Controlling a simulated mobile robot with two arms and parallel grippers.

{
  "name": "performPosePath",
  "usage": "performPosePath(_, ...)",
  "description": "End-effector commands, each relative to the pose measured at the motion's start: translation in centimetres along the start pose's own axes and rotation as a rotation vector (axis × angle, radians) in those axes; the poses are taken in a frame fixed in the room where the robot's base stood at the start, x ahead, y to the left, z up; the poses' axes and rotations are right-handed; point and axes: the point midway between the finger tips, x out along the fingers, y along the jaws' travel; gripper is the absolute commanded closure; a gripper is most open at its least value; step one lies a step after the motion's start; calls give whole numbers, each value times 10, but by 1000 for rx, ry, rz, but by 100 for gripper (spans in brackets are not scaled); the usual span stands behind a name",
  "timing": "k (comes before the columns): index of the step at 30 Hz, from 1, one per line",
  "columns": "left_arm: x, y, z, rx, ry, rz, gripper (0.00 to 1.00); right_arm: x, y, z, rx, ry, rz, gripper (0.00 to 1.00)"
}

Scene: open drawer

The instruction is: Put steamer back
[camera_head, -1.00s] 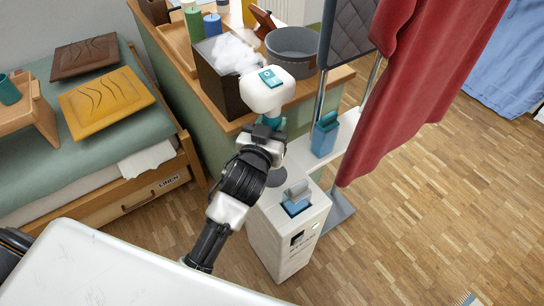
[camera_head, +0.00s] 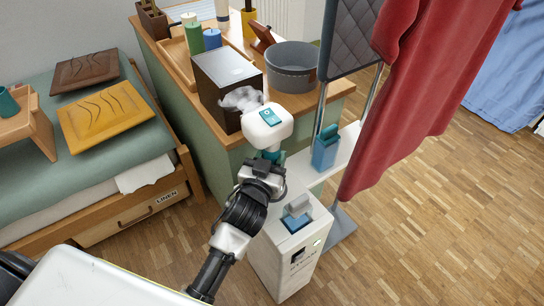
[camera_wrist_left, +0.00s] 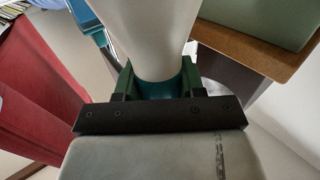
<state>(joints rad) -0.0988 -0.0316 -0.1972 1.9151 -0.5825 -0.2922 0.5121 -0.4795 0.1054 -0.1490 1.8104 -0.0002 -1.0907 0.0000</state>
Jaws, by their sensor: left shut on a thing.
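The white steamer (camera_head: 267,128) with a teal panel on its head is held upright in my left gripper (camera_head: 264,165). In the left wrist view the gripper's fingers (camera_wrist_left: 158,85) close around the steamer's pale handle (camera_wrist_left: 155,30), by its teal part. A blue-teal holder (camera_head: 324,152) stands on a white shelf to the right of the steamer, apart from it. A white steamer base (camera_head: 289,262) with a blue recess on top stands below, in front of the counter. My right gripper is out of view.
The wooden counter (camera_head: 236,138) holds a dark box (camera_head: 212,92), a grey pot (camera_head: 291,75) and candles. A red garment (camera_head: 405,90) hangs at the right by a quilted board. A bed (camera_head: 90,180) stands left; the floor at right is clear.

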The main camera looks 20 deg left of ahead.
Motion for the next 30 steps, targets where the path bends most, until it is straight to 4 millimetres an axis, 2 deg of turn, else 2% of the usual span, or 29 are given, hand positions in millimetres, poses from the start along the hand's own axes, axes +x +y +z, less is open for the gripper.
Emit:
performPosePath(3, 0, 0, 1, -1, 3, 0, 100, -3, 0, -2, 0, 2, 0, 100)
performPosePath(4, 0, 0, 2, 0, -1, 0, 56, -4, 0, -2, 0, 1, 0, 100)
performPosePath(8, 0, 0, 2, 0, -1, 0, 36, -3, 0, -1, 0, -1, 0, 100)
performPosePath(20, -2, 0, -1, 0, -1, 0, 35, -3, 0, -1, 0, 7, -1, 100)
performPosePath(23, -18, 0, 0, -1, -4, 0, 35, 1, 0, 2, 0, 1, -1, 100)
performPosePath(30, -70, 0, 0, -1, -4, -1, 35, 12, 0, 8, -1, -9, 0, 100)
